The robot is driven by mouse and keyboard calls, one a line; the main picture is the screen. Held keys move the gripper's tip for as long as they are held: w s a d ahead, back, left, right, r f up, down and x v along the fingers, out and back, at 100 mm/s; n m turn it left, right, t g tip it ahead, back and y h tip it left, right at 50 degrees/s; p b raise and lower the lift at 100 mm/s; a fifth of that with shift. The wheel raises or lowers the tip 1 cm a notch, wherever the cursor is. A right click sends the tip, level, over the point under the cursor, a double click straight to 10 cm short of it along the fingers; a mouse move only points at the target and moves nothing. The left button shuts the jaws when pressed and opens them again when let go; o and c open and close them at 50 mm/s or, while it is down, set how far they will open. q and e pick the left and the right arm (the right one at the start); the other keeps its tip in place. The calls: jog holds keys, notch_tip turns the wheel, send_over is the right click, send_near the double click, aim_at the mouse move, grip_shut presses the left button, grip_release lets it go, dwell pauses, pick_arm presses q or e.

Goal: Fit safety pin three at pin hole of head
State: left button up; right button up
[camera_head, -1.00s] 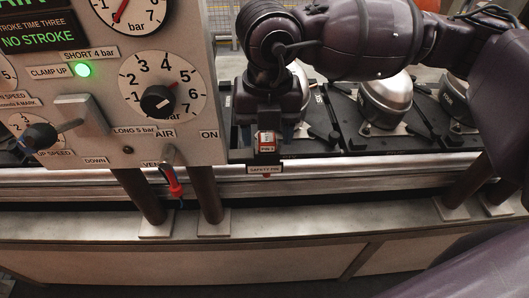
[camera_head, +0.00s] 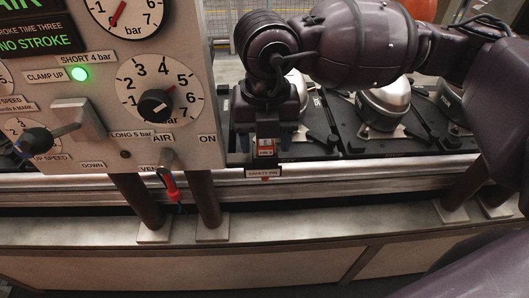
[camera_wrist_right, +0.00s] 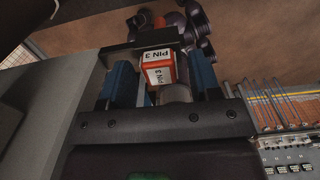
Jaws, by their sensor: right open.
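Safety pin three (camera_head: 265,148) has a red block with a white label. It stands upright at a small dark holder labelled SAFETY PIN (camera_head: 263,173) on the front rail. In the right wrist view its PIN 3 labels (camera_wrist_right: 159,72) show between the blue fingers. My right gripper (camera_head: 266,137) points down over the pin. Its fingers (camera_wrist_right: 157,84) are open, one on each side of the red block, with gaps visible. I cannot make out the pin hole of the head. My left gripper is out of view.
A control panel (camera_head: 105,160) with dials and a lit green lamp stands close left of the gripper. Silver domed compressors (camera_head: 385,100) sit on dark pallets behind the rail (camera_head: 340,176).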

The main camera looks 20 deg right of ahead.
dwell(0.8)
grip_shut()
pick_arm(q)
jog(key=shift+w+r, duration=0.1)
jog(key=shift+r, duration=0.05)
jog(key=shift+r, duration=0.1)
pick_arm(e)
jog(key=shift+r, duration=0.15)
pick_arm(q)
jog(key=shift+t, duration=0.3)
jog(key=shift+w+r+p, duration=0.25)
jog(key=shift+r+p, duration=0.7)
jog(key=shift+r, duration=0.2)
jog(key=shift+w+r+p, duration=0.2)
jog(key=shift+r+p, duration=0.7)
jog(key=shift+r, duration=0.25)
pick_arm(e)
jog(key=shift+r, duration=2.9)
jog(key=shift+r, duration=0.3)
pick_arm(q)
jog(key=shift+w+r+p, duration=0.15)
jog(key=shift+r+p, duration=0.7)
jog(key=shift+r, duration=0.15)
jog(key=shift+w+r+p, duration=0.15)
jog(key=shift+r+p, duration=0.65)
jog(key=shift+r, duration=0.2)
pick_arm(e)
jog(key=shift+r, duration=2.7)
